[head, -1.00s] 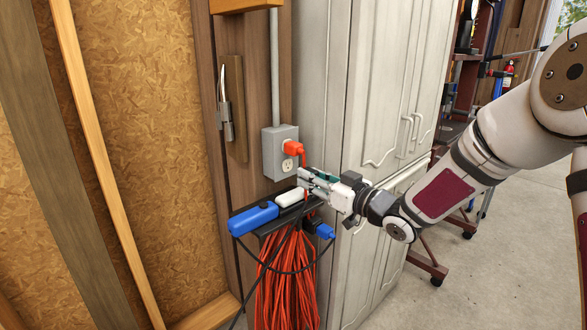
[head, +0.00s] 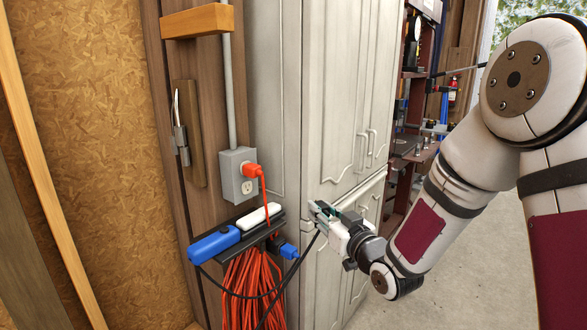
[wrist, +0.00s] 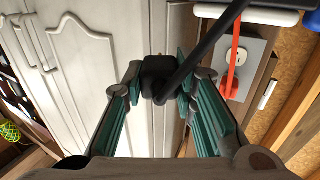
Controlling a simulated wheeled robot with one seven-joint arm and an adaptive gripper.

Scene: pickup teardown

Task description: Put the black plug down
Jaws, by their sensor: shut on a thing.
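The black plug (wrist: 158,76) sits between the fingertips of my gripper (wrist: 160,84) in the wrist view, and its black cord (wrist: 205,60) runs up to the right. In the head view my gripper (head: 320,214) is in the air in front of the pale cabinet, to the right of the small shelf. The plug is hard to make out there. The cord (head: 293,268) hangs down and left from the gripper.
The dark shelf (head: 262,234) carries a blue block (head: 213,244) and a white block (head: 259,215). An orange plug (head: 251,170) fills the upper socket of the grey outlet box (head: 235,187); the lower socket is empty. Orange cord (head: 250,290) hangs below. The cabinet (head: 340,110) stands close behind my gripper.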

